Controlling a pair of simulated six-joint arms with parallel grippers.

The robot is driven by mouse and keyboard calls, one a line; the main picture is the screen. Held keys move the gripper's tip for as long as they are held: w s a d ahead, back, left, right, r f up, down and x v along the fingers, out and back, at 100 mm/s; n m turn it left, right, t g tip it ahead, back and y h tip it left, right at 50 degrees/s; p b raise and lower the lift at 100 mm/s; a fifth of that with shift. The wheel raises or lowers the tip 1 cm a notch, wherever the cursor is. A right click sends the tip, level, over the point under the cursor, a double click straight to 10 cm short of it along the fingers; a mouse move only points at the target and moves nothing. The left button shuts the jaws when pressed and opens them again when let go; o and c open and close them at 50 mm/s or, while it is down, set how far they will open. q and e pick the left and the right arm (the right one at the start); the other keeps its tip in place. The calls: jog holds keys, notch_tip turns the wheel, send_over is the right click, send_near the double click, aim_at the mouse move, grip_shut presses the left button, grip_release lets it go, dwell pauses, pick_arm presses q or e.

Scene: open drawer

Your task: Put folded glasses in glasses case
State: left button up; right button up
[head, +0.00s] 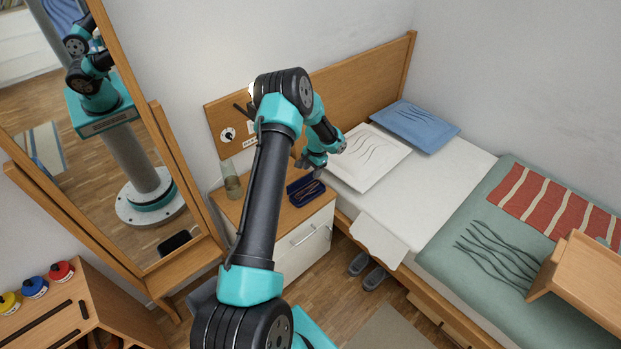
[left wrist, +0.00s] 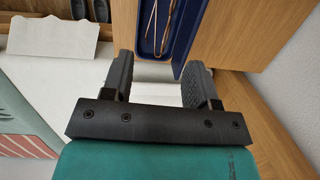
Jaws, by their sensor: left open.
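The dark blue glasses case (head: 295,186) lies open on the wooden bedside cabinet top. The folded glasses (head: 310,192), thin and brown, appear to lie in the case. In the left wrist view, the blue case (left wrist: 182,50) is at the top centre, with the brown glasses (left wrist: 168,28) inside its outline; the top edge of the picture cuts both off. My left gripper (head: 308,164) is above and behind the case, near the pillow side. In the left wrist view its fingers (left wrist: 158,68) are apart, with nothing between them. My right gripper is not in view.
A glass (head: 232,187) stands at the cabinet's left back. The bed with a white pillow (head: 370,158) is to the right, its wooden headboard (head: 365,72) behind. A tilted mirror (head: 140,170) stands left and reflects my body. A wooden tray table (head: 588,275) is on the bed.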

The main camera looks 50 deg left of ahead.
pick_arm(q)
jog(key=shift+r, duration=0.55)
jog(key=s+d+f+t+h, duration=0.1)
jog(key=s+d+f+h, duration=0.15)
jog(key=d, duration=1.05)
jog(key=s+d+f+t+h, duration=0.1)
jog(key=s+d+f, duration=0.2)
jog(key=d, duration=1)
jog(key=s+d+r+n, duration=0.1)
jog(key=s+d+n, duration=0.1)
jog(key=s+d, duration=1)
jog(key=s+h, duration=0.1)
jog(key=s, duration=0.1)
jog(key=shift+s+d+r, duration=0.35)
jog(key=shift+s, duration=0.05)
